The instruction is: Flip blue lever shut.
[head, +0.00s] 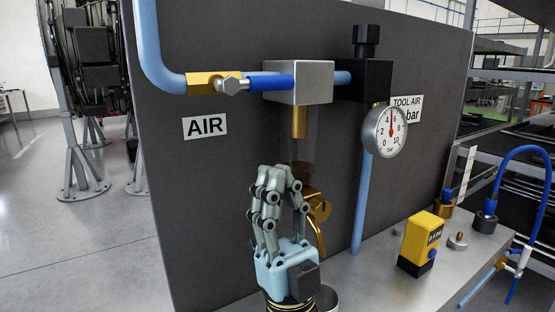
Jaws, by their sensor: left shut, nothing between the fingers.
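The blue lever (270,82) is on a brass valve (207,83) in the light-blue pipe, with a silver pivot nut at its left end. The lever lies level, in line with the pipe, and its right end reaches in front of the steel block (312,76). My left gripper (275,178) points up, well below the lever and apart from it. Its grey jointed fingers are shut and empty. My right gripper is not in view.
A dark upright panel carries an "AIR" label (205,125) and a pressure gauge (385,132). Brass fittings (318,207) stand just behind my left gripper. A yellow device (419,243) and blue hoses are on the bench at right. The space between gripper and lever looks mostly clear.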

